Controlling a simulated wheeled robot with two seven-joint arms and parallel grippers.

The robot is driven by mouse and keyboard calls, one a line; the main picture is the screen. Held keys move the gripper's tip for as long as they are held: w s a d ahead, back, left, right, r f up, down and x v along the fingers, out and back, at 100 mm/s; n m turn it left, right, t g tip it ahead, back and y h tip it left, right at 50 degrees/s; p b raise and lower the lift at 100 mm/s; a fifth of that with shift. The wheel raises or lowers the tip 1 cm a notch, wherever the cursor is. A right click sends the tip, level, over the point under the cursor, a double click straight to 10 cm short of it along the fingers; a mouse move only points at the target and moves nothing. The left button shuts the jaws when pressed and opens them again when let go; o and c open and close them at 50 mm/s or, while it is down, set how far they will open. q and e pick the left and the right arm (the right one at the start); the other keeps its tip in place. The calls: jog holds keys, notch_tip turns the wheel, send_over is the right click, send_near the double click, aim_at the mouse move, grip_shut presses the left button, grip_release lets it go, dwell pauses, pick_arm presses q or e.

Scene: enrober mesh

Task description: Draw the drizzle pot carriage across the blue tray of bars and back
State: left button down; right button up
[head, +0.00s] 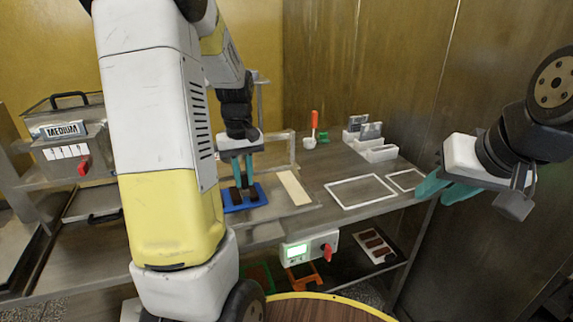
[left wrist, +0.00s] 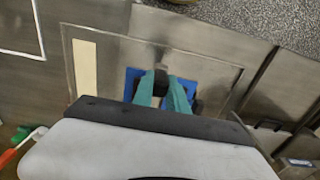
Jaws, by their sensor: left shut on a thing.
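The blue tray (head: 232,205) lies flat on the steel bench, with dark bars (head: 253,194) on it. It also shows in the left wrist view (left wrist: 196,83). My left gripper (head: 243,186) points down over the tray, its teal fingers shut. In the left wrist view, the fingers (left wrist: 170,98) close around a dark upright piece (left wrist: 160,78), which I take to be the drizzle pot carriage's grip. Fingers and wrist hide most of the carriage. My right gripper (head: 446,188) is empty, its teal fingers apart, off the bench's right end.
A cream strip (head: 293,188) lies right of the tray, then white rectangular outlines (head: 360,191). White bins (head: 376,150) and an orange-handled tool (head: 314,122) stand behind. A MEDIUM-labelled machine (head: 70,140) stands left.

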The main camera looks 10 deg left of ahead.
pick_arm(q)
jog(key=s+a, duration=0.9)
jog(key=a, duration=0.5)
jog(key=shift+s+a, duration=0.15)
jog(key=shift+s, duration=0.15)
jog(key=shift+a, duration=0.1)
jog(key=c, duration=1.3)
grip_release()
jog(key=shift+s+a, duration=0.1)
notch_tip(320, 180, up, 8)
jog(key=shift+f, duration=0.1)
